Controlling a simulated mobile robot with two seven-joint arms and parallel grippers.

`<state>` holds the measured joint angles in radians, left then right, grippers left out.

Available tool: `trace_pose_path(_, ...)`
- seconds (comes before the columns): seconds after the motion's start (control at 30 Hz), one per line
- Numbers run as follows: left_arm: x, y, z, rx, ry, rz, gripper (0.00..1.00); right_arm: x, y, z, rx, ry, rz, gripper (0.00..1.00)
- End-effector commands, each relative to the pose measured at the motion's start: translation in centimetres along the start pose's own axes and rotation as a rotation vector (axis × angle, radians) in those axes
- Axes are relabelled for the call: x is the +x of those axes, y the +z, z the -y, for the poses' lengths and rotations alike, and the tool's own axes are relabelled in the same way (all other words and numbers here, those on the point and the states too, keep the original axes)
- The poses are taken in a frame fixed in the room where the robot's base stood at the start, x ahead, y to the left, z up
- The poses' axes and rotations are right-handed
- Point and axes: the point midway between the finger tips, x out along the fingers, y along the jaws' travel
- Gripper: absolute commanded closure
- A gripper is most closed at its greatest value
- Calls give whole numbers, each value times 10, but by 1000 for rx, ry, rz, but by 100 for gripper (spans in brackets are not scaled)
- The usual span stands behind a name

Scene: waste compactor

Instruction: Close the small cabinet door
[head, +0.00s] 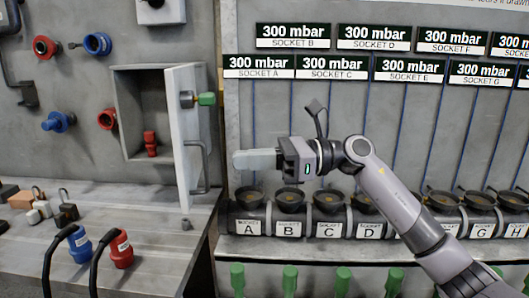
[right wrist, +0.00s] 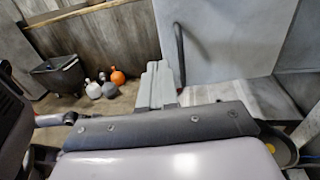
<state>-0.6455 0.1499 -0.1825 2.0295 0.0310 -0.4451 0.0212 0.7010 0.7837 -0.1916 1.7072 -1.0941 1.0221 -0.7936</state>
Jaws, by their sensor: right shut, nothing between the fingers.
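The small cabinet (head: 131,103) is on the grey wall at the left in the head view. Its pale door (head: 188,140) stands wide open, hinged on the right side, with a bar handle (head: 203,168) and a green knob (head: 206,99) on it. A red item (head: 150,143) stands inside the cabinet. My right gripper (head: 240,160) is shut and empty, to the right of the door, its fingers pointing left toward the door and apart from the handle. In the right wrist view the fingers (right wrist: 157,84) show before a large pale panel (right wrist: 222,38). My left gripper is not in view.
A grey worktop (head: 160,235) below the cabinet holds blue and red plugs (head: 120,250) and several small weights (head: 45,205). A row of labelled sockets (head: 289,215) lies below my right arm. Red and blue connectors (head: 97,44) stick out of the wall left of the cabinet.

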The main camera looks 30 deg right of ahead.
Motion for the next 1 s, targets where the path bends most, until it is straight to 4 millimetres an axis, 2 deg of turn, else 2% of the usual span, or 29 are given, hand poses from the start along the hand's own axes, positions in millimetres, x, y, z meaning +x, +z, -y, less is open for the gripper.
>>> trace_pose_path(0.03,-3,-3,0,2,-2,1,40,12,4,-1,1,4,3,100)
trace_pose_path(0.2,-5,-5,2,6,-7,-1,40,47,3,-1,1,3,2,100)
trace_pose_path(0.4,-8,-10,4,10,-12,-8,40,73,2,0,2,-1,2,100)
trace_pose_path(0.6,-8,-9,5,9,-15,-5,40,82,0,0,1,-1,0,100)
trace_pose_path(1.0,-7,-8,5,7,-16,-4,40,83,0,0,2,-3,0,100)
